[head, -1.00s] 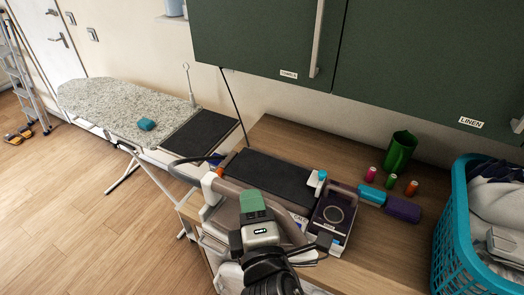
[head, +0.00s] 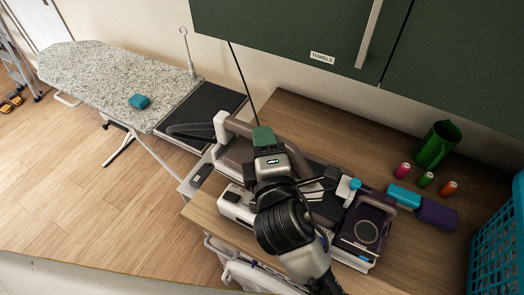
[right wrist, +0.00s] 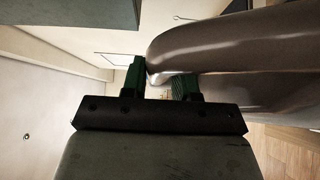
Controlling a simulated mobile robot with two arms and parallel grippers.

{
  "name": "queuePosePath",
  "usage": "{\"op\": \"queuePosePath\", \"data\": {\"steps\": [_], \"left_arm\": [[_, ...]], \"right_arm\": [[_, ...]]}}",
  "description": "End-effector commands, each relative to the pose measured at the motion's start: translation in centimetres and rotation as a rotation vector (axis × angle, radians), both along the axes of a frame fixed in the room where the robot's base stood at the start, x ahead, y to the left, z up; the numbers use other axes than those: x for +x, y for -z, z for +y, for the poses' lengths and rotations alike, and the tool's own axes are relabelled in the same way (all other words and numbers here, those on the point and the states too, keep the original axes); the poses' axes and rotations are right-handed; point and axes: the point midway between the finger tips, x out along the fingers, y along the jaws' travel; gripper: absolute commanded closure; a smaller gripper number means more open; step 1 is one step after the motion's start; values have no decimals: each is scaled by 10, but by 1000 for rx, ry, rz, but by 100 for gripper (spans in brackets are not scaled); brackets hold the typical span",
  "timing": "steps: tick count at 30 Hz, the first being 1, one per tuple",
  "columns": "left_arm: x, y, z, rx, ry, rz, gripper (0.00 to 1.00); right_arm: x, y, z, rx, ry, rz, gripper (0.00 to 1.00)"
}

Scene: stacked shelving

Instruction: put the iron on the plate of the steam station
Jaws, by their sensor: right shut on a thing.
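The iron (head: 238,156), grey-brown with a white end, is in the middle of the head view. My right gripper (head: 263,138), with green fingertips, is shut on its handle, which also shows between the fingers in the right wrist view (right wrist: 225,48). The steam station (head: 366,232) stands on the wooden counter, with a dark purple block and a blue knob at its right end. Its dark plate (head: 326,206) is largely hidden by the iron and my arm. The iron overlaps the plate in view; I cannot tell whether they touch. My left gripper is not in view.
A turquoise basket (head: 498,238) is at the right edge. The ironing board (head: 110,82) stands left. Green cabinets (head: 290,35) hang above.

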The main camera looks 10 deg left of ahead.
Motion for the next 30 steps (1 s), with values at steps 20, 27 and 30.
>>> {"op": "queuePosePath", "data": {"steps": [20,27,30], "left_arm": [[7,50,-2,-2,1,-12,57],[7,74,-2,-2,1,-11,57],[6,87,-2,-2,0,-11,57]], "right_arm": [[77,49,-36,4,-2,-10,100],[77,71,-35,4,-2,-9,100],[76,82,-35,5,-2,-9,100]]}}
